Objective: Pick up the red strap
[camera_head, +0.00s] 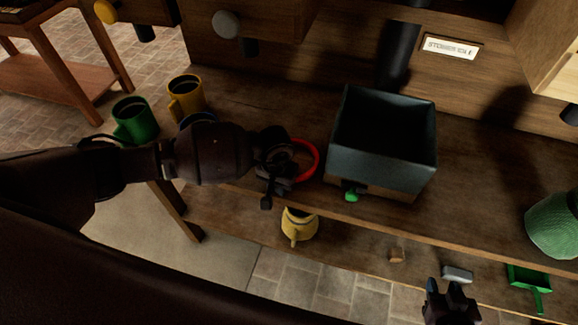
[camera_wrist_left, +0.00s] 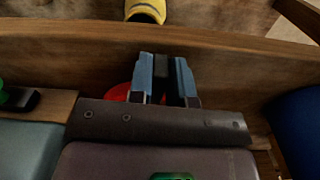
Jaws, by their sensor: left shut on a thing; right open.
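The red strap (camera_head: 316,160) is a ring-shaped band by the front edge of the wooden bench, just left of the grey-blue bin. My left gripper (camera_head: 280,168) is at its left side and shut on it, hiding that part of the loop. In the left wrist view, my left gripper's fingers (camera_wrist_left: 166,82) are close together, with part of the red strap (camera_wrist_left: 120,93) showing beside them. I cannot tell whether the strap still touches the bench. My right gripper (camera_head: 452,300) is open and empty at the bottom right, in front of the bench.
The grey-blue bin (camera_head: 381,170) stands right of the strap. A green mug (camera_head: 135,120) and a yellow mug (camera_head: 187,97) stand at the left. A yellow cup (camera_head: 299,225) is on the lower shelf. A green woven basket (camera_head: 555,225) is far right.

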